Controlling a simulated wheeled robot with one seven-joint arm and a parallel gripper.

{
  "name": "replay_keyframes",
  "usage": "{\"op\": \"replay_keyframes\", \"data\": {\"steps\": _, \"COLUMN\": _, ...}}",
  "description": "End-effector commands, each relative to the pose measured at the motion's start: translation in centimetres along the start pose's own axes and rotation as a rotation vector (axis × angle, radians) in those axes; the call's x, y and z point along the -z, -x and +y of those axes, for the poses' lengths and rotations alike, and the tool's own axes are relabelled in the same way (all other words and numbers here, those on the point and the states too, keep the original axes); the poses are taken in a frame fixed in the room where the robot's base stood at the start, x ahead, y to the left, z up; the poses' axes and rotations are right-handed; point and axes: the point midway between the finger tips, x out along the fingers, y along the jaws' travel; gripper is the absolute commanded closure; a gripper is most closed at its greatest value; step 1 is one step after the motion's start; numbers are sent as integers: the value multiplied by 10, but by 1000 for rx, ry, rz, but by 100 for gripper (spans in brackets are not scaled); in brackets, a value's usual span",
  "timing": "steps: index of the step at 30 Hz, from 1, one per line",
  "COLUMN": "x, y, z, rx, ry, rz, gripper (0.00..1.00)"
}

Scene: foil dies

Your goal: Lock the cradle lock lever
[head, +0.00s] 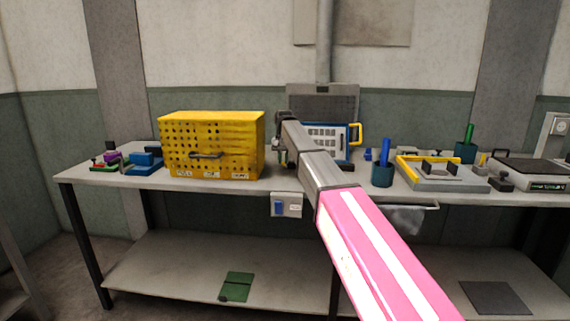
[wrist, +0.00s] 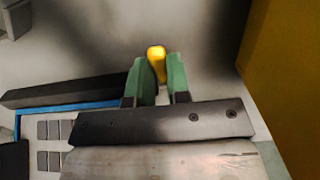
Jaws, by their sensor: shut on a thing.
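My gripper (wrist: 156,80) has two green fingers shut on a small yellow rounded piece (wrist: 156,52), which looks like the end of the lock lever. The rest of the lever is hidden by the fingers and the dark gripper plate. In the head view my gripper (head: 284,158) is low over the bench, just right of the yellow box, and partly hidden by my arm. A blue-framed panel with pale pads (head: 322,131), perhaps the cradle, stands behind my arm. Its blue edge (wrist: 95,105) shows at left in the wrist view, beside a dark bar (wrist: 62,91).
The perforated yellow box (head: 212,135) stands close to my gripper and fills the right of the wrist view (wrist: 292,70). A teal cup with a blue tool (head: 382,175) and a yellow-edged fixture (head: 440,175) stand to the right. Small coloured parts (head: 146,160) lie at left.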

Motion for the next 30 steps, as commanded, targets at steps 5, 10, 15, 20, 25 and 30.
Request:
{"op": "replay_keyframes", "data": {"steps": 5, "x": 8, "y": 6, "z": -1, "rx": 0, "ry": 0, "rz": -108, "gripper": 100}}
{"op": "replay_keyframes", "data": {"steps": 10, "x": 10, "y": 9, "z": -1, "rx": 2, "ry": 0, "rz": -175, "gripper": 100}}
{"op": "replay_keyframes", "data": {"steps": 15, "x": 11, "y": 10, "z": -1, "rx": 2, "ry": 0, "rz": -209, "gripper": 100}}
{"op": "replay_keyframes", "data": {"steps": 20, "x": 11, "y": 10, "z": 0, "rx": 3, "ry": 0, "rz": -219, "gripper": 100}}
{"op": "replay_keyframes", "data": {"steps": 25, "x": 11, "y": 10, "z": 0, "rx": 3, "ry": 0, "rz": -218, "gripper": 100}}
{"op": "replay_keyframes", "data": {"steps": 30, "x": 11, "y": 10, "z": 0, "rx": 3, "ry": 0, "rz": -217, "gripper": 67}}
